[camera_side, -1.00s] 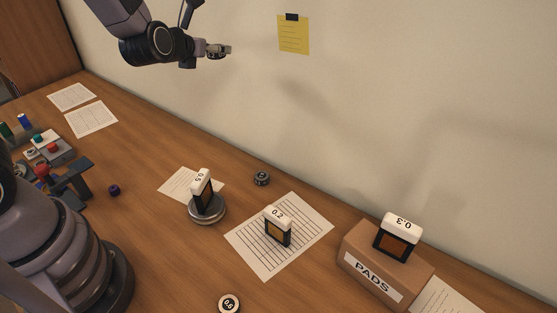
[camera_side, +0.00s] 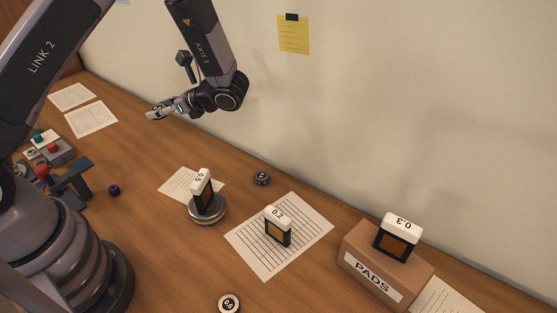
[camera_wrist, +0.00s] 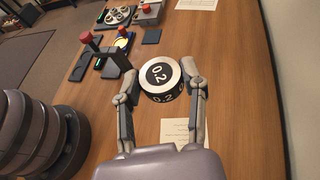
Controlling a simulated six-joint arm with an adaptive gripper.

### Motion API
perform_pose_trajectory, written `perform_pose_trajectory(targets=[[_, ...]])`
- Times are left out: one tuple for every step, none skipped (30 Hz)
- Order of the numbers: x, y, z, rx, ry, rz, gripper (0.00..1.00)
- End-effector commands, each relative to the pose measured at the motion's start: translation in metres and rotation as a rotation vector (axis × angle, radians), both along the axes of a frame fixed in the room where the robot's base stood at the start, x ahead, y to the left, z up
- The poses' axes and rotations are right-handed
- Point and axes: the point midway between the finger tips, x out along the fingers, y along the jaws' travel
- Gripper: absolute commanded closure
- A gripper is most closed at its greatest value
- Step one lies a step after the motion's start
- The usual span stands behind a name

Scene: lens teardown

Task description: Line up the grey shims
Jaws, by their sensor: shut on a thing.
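In the side view my gripper (camera_side: 162,112) is high above the table at the left; the disc is too small there to read. A pale round piece marked 0.6 (camera_side: 229,303) lies at the front edge. A small dark grey round piece (camera_side: 262,178) lies near the wall. White-topped dark blocks stand upright: 0.5 (camera_side: 203,190) on a grey round base (camera_side: 208,213), 0.2 (camera_side: 278,228) on a lined sheet, 0.3 (camera_side: 398,238) on a box.
The cardboard PADS box (camera_side: 372,265) stands at the right. The lined sheet (camera_side: 300,213) lies mid-table. Bare wood lies between the knob and the 0.5 block.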

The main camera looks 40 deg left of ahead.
Motion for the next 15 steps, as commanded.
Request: perform_pose_trajectory(targets=[[-0.009,-0.007,-0.011,0.001,0.001,0.113,0.94],[-0.016,-0.012,-0.016,0.002,0.002,0.186,0.94],[-0.024,-0.021,-0.023,0.001,0.001,0.285,0.94],[-0.029,-0.028,-0.028,0.001,0.002,0.359,0.94],[-0.035,-0.035,-0.033,0.002,0.001,0.435,0.94],[-0.041,-0.047,-0.04,0.001,0.0,0.535,0.94],[-0.045,-0.056,-0.044,0.002,0.001,0.609,0.94],[-0.048,-0.065,-0.048,0.001,0.0,0.683,0.94],[-0.052,-0.079,-0.053,0.002,0.0,0.784,0.94],[-0.054,-0.089,-0.057,0.001,-0.001,0.859,0.94],[-0.056,-0.1,-0.061,0.002,0.0,0.933,0.94],[-0.057,-0.115,-0.065,0.002,0.0,1.031,0.94],[-0.056,-0.126,-0.068,0.002,-0.001,1.105,0.94],[-0.056,-0.138,-0.07,0.002,-0.001,1.18,0.94],[-0.053,-0.153,-0.073,0.002,-0.002,1.277,0.94]])
